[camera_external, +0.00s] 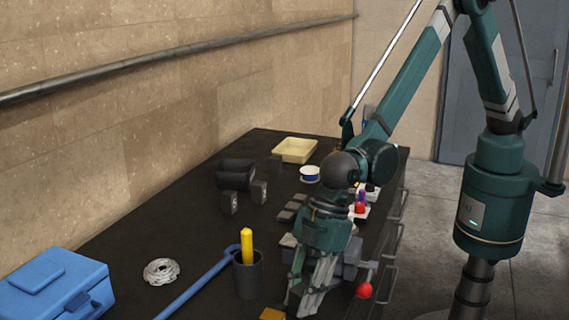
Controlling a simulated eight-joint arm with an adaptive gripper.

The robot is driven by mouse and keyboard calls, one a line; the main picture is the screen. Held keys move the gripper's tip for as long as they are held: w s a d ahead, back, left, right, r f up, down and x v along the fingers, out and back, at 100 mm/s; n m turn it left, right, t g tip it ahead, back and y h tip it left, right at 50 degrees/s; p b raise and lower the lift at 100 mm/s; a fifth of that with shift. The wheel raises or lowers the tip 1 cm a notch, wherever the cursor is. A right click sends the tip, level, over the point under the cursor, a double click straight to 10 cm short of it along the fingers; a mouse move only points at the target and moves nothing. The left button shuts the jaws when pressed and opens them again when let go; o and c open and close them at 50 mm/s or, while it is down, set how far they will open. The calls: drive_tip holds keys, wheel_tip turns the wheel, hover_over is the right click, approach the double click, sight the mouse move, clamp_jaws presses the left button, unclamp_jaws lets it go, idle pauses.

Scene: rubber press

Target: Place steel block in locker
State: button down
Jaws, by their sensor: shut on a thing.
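My gripper (306,298) points down at the front of the dark workbench (205,240), near its right edge. Several small grey blocks (290,211) lie on the bench behind the gripper; I cannot tell whether one is the steel block. A blue-grey metal door or locker front (460,90) stands at the back right, partly behind my arm. Its inside is not visible.
A dark cup (248,277) with a yellow stick stands left of my gripper. A red-knobbed lever (364,290) is close on its right. A blue toolbox (55,285), blue bar (195,291), silver disc (161,271) and cream tray (295,150) also occupy the bench. The left middle is clear.

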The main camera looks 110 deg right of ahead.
drive_tip(key=shift+f, duration=0.1)
drive_tip(key=c, duration=2)
unclamp_jaws()
drive_tip(key=v, duration=1.2)
drive_tip(key=shift+s, duration=0.1)
